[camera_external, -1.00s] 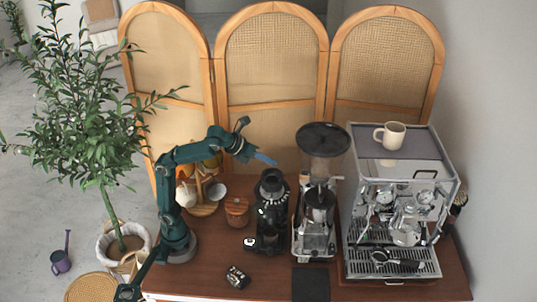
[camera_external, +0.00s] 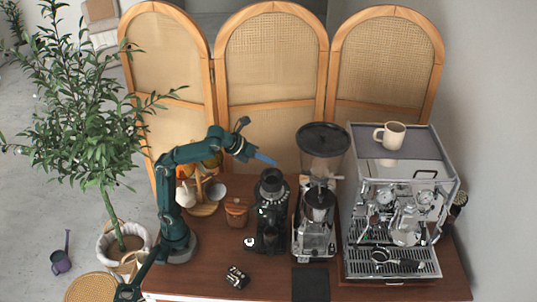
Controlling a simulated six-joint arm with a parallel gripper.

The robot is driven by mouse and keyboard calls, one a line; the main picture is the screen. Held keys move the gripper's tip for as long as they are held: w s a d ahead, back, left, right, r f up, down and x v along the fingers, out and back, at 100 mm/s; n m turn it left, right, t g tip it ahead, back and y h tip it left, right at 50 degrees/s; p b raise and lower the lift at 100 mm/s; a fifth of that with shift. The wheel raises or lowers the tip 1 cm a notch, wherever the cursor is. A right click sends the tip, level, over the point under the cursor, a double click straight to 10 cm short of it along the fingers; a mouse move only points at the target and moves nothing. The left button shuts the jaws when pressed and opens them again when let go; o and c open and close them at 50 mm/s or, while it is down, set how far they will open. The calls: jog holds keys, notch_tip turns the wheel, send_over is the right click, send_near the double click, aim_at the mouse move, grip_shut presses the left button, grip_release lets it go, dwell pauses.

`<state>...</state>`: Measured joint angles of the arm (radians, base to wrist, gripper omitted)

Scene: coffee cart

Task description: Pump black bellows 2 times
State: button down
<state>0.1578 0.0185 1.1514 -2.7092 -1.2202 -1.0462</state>
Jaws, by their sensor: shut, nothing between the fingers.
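The black bellows (camera_external: 271,178) form the top of the black coffee grinder (camera_external: 268,218) that stands upright near the middle of the wooden cart top. My gripper (camera_external: 264,159), with blue fingertips, is up in the air above the bellows and a little to their left. It is shut and empty, and a small gap shows between it and the bellows. The top opening of the bellows is in view.
A larger grinder with a dark hopper (camera_external: 323,138) stands close at the right. The silver espresso machine (camera_external: 400,210) is beyond it, with a mug (camera_external: 391,135) on top. A wooden canister (camera_external: 236,211) is at the left. The cane screen (camera_external: 270,60) is behind.

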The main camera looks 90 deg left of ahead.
jog(key=shift+s+f, duration=0.1)
dwell(0.8)
jog(key=shift+s+a+r, duration=0.1)
jog(key=shift+s+r, duration=0.1)
jog(key=shift+r, duration=0.1)
jog(key=r, duration=0.2)
jog(key=d+r, duration=0.1)
jog(key=shift+w+r, duration=0.15)
jog(key=shift+w, duration=0.15)
jog(key=shift+a+f, duration=0.1)
jog(key=shift+f, duration=0.1)
send_near(278, 176)
jog(key=shift+w+r+x, duration=0.15)
jog(key=shift+x, duration=1.05)
jog(key=shift+w+r+x, duration=0.1)
jog(key=shift+x, duration=1.1)
jog(key=shift+f, duration=0.1)
dwell(0.8)
jog(key=shift+f, duration=0.3)
